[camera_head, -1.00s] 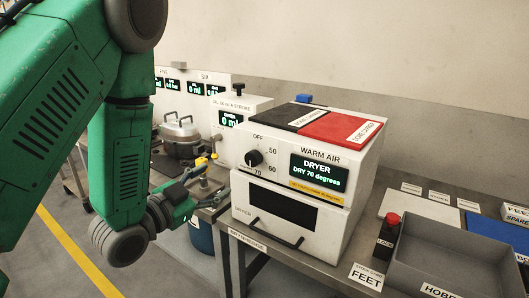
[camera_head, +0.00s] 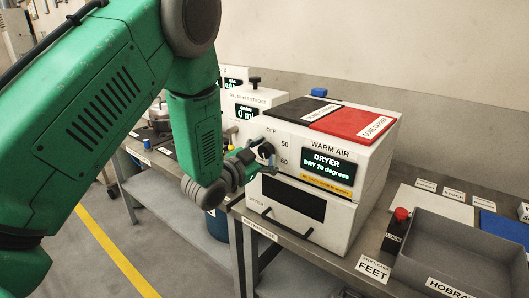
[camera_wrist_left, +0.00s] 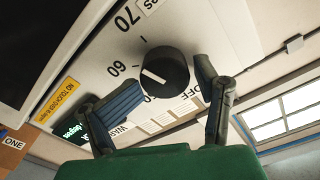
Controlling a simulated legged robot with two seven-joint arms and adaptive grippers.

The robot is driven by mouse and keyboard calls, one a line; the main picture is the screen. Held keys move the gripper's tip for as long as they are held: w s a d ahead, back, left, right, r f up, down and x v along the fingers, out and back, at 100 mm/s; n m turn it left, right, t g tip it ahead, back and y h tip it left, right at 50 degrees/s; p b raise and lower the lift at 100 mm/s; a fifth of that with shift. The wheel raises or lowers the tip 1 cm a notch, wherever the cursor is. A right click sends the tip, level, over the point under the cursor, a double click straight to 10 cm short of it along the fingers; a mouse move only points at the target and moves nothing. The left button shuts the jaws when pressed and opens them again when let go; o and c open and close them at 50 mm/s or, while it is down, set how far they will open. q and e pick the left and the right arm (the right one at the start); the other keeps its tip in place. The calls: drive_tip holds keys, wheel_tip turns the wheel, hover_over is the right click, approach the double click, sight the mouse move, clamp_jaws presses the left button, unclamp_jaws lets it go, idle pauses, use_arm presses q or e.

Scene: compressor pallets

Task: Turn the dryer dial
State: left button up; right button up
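The dryer (camera_head: 290,215) is a white box on the bench with a lit display (camera_head: 328,168) reading "DRYER, DRY 70 degrees". Its black round dial (camera_head: 266,150) sits left of the display, partly hidden by my left gripper (camera_head: 257,153). In the left wrist view the dial (camera_wrist_left: 165,72) shows a white pointer line on the side toward the 60 mark; 70 and OFF are also printed around it. My left gripper (camera_wrist_left: 168,80) is open, its two fingers on either side of the dial, close to its edge. I cannot tell whether they touch it. My right gripper is not in view.
Black and red panels (camera_head: 350,122) lie on the dryer's top. Below is a dark handle (camera_head: 285,224). A grey bin (camera_head: 450,250) and a red-topped button box (camera_head: 397,230) stand to the right on the bench. Other machines (camera_head: 245,100) stand behind at left.

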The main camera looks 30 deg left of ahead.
use_arm(q)
drive_tip(key=shift+w+d+r, duration=0.1)
drive_tip(key=shift+w+d, duration=0.05)
drive_tip(key=shift+d, duration=0.4)
drive_tip(key=shift+a, duration=0.2)
drive_tip(key=c, duration=0.7)
drive_tip(key=shift+s+a+f, duration=0.2)
drive_tip(key=shift+a, duration=0.35)
drive_tip(key=shift+s+a+f, duration=0.15)
drive_tip(key=shift+a+f, duration=0.05)
drive_tip(key=shift+a, duration=0.35)
drive_tip(key=c, duration=0.4)
drive_tip(key=shift+d+r, duration=0.15)
drive_tip(key=shift+d, duration=0.2)
drive_tip(key=shift+c, duration=0.2)
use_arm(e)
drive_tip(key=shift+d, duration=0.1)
